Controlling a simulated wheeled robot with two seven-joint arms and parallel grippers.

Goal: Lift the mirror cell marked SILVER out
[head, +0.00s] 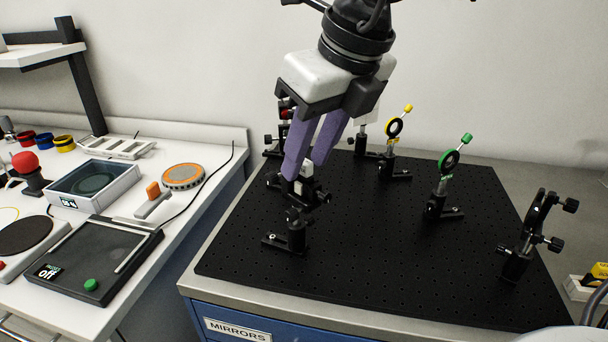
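I cannot read SILVER on anything in the head view, so I cannot tell which thing is the mirror cell. A blue drawer front marked MIRRORS (237,330) is below the bench at the lower edge; I see no open inside. My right gripper (304,172) points down over the left part of the black breadboard (390,270). Its two purple fingers are at a small post mount (309,191) with a pale block, and partly hide it. I cannot tell whether they touch or grip it. My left gripper is not in view.
Green-ringed (449,162) and yellow-ringed (395,127) optics stand at the back right. A black mount (528,235) stands at the right, a short post (296,232) in front of the gripper. The breadboard's front middle is clear. A white bench (125,215) with instruments is at the left.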

